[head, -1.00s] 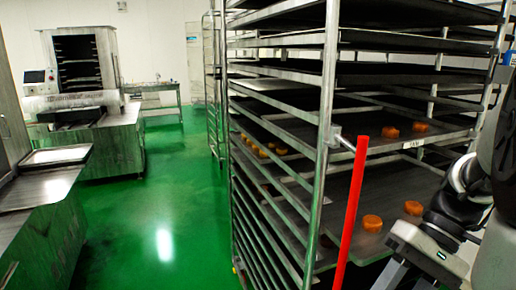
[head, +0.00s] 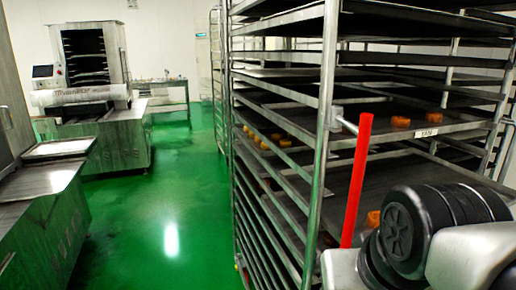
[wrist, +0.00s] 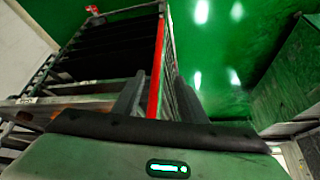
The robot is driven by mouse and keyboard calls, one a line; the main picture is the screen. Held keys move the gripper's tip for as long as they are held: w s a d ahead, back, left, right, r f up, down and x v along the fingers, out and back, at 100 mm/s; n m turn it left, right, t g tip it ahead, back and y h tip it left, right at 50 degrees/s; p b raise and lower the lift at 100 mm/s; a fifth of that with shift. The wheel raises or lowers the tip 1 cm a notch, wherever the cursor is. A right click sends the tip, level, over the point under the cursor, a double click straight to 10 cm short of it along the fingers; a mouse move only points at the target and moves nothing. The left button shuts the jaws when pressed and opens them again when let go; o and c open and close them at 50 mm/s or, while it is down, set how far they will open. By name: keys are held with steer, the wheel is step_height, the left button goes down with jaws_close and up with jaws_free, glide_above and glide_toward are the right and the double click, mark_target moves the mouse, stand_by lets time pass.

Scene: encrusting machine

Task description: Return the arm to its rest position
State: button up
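My arm fills the lower right of the head view, with its dark rounded joint in front of the rack; my gripper is out of that view. In the wrist view my gripper (wrist: 160,100) shows two dark fingers standing apart, with nothing held between them. The red upright bar (wrist: 157,70) of the rack appears in line with the gap, beyond the fingers. It also shows in the head view (head: 356,180), left of my arm. I cannot tell the exact distance between fingers and bar.
A tall metal rack (head: 327,130) with dark trays stands close at the right. Several orange pieces (head: 400,122) lie on its trays. A steel machine (head: 95,100) and a counter (head: 50,180) stand at the left. The green floor (head: 170,220) between is clear.

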step_height(320, 180, up, 23)
steer(key=p, duration=2.1)
steer(key=shift+s, duration=0.1)
